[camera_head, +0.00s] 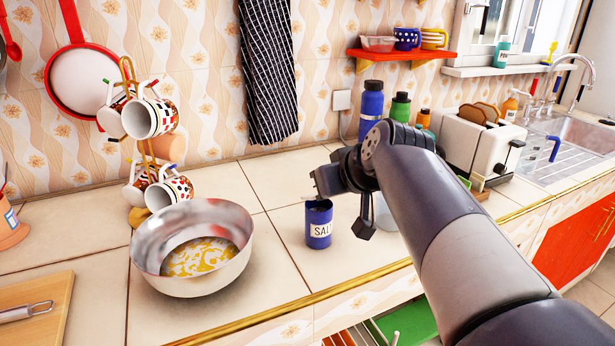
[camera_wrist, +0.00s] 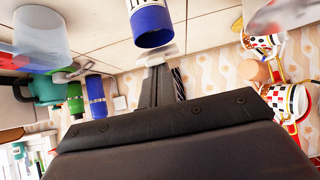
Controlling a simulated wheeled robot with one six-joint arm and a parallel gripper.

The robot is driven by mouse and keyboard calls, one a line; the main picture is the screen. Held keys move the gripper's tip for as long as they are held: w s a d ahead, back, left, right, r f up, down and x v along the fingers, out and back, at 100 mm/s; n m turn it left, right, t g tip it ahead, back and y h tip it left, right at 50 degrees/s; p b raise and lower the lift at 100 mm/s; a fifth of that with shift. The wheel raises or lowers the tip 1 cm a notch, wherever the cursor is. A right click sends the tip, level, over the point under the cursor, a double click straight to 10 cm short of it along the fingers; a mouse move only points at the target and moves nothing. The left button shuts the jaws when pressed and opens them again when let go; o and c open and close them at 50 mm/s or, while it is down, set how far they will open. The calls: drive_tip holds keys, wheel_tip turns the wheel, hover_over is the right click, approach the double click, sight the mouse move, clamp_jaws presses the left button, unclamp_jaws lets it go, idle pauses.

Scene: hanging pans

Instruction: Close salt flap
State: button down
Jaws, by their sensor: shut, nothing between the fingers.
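The blue salt can (camera_head: 319,226) with a white SALT label stands upright on the tiled counter, right of the metal bowl. My gripper (camera_head: 318,194) is just above the can's top, with its fingers shut and nothing between them. In the wrist view the can (camera_wrist: 151,24) appears upside down at the top edge, cut off by the frame. My fingertips (camera_wrist: 158,62) are close to its top rim. I cannot tell whether they touch it. The salt flap is not clearly distinguishable, and its position cannot be told.
A metal bowl (camera_head: 192,250) with yellow contents stands left of the can. Mugs hang on a stand (camera_head: 128,75) behind the bowl. Bottles (camera_head: 371,105) and a toaster (camera_head: 480,141) stand at the back right. Bare counter (camera_head: 285,185) lies behind the can.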

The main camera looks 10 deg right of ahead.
drive_tip(key=s+f+t+b, duration=0.1)
drive_tip(key=t+b, duration=0.1)
drive_tip(key=b, duration=0.4)
drive_tip(key=s+f+t+b, duration=0.1)
drive_tip(key=f+t+b, duration=0.1)
drive_tip(key=b, duration=0.5)
drive_tip(key=shift+d+f+y+b, duration=0.2)
drive_tip(key=shift+f+y+b, duration=0.1)
drive_tip(key=shift+s+f+b, duration=0.1)
drive_tip(key=shift+f+b, duration=0.25)
drive_tip(key=shift+b, duration=0.1)
